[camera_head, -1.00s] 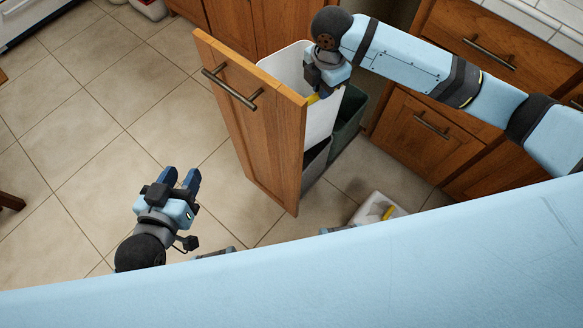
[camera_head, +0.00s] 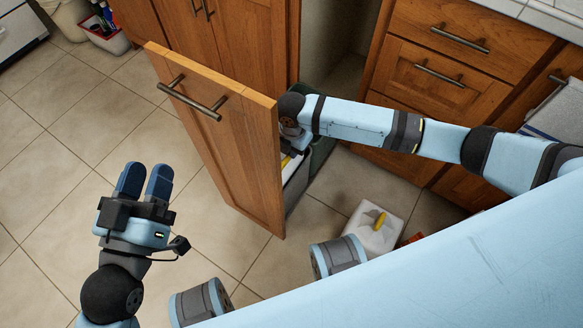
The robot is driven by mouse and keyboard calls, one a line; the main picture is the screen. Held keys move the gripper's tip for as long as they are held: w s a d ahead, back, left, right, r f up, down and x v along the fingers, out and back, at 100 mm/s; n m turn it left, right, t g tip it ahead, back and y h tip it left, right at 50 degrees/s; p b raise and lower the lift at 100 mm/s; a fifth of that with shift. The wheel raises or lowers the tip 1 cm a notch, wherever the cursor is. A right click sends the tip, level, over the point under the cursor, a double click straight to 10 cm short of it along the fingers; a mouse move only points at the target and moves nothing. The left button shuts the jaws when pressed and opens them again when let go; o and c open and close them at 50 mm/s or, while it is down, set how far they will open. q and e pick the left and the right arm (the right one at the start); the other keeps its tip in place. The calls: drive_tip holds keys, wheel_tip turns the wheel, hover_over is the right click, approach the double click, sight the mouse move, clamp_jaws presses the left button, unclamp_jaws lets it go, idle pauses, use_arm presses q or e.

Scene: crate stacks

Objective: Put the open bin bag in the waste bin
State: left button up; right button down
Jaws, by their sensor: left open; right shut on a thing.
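The pull-out waste unit stands open, with its wooden front (camera_head: 225,150) towards me. Behind that front are a grey waste bin (camera_head: 297,186) and a dark green bin (camera_head: 322,155). My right gripper (camera_head: 289,150) is low behind the front's right edge, over the grey bin, its fingers mostly hidden. It is shut on the white bin bag (camera_head: 292,166), of which only a small pale part shows. How deep the bag sits in the bin cannot be seen. My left gripper (camera_head: 144,182) is open and empty over the floor, left of the unit.
A white container with a yellow part (camera_head: 372,232) stands on the floor right of the unit. Closed wooden drawers (camera_head: 440,75) are at the right. A tub with bottles (camera_head: 105,35) is at the far left. The tiled floor at left is clear.

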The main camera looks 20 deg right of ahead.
sight(292, 165)
wheel_tip(292, 165, down, 9)
drive_tip(key=b, duration=0.3)
drive_tip(key=shift+r, duration=0.1)
use_arm(q)
drive_tip(key=f, duration=0.1)
drive_tip(key=f+g, duration=0.1)
drive_tip(key=f, duration=0.1)
drive_tip(key=f+g, duration=0.1)
drive_tip(key=f, duration=0.1)
drive_tip(key=shift+w+d+f, duration=0.1)
drive_tip(key=shift+d+f, duration=0.15)
use_arm(e)
drive_tip(key=c, duration=1.2)
unclamp_jaws()
drive_tip(key=shift+r, duration=0.3)
use_arm(q)
wheel_tip(292, 165, up, 7)
drive_tip(key=t+p, duration=0.2)
drive_tip(key=p, duration=0.3)
drive_tip(key=shift+s+a+t, duration=0.2)
drive_tip(key=shift+a+t, duration=0.1)
use_arm(e)
wheel_tip(292, 165, up, 12)
drive_tip(key=shift+f, duration=0.2)
